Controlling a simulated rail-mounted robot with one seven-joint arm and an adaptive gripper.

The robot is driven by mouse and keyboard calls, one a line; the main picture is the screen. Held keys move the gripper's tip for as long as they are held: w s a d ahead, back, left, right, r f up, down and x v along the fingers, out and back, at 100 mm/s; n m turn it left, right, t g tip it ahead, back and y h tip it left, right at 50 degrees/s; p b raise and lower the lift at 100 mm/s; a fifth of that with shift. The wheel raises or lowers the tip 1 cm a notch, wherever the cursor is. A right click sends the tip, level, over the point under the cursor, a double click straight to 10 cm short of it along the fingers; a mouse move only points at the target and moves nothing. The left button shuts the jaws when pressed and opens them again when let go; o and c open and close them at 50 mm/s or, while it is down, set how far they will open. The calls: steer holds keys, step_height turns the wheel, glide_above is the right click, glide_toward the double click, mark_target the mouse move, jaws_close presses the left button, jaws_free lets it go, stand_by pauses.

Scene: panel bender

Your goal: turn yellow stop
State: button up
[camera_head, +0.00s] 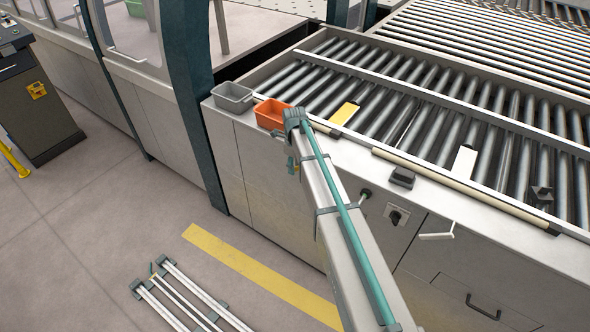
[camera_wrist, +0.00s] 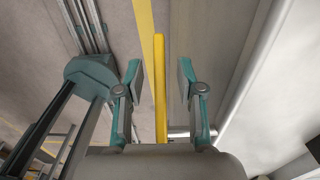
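The yellow stop appears as an upright yellow bar (camera_wrist: 160,85) in the wrist view, in line with the gap between my fingers. My gripper (camera_wrist: 160,78) is open, with a visible gap between the bar and each finger. Whether the bar is between the fingers or beyond them in depth, I cannot tell. In the head view, a small yellow bit shows beside my arm at the cabinet front, under the orange bin, close to the teal end of my gripper (camera_head: 291,165). My arm hides most of that area.
An orange bin (camera_head: 272,114) and a grey bin (camera_head: 233,97) sit on the cabinet's edge. A yellow plate (camera_head: 344,113) and a white plate (camera_head: 464,162) lie on the rollers. A rotary switch (camera_head: 396,216) is on the cabinet front.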

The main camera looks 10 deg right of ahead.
step_height(320, 180, up, 10)
stand_by(0.4)
steer(key=shift+w+a, duration=0.1)
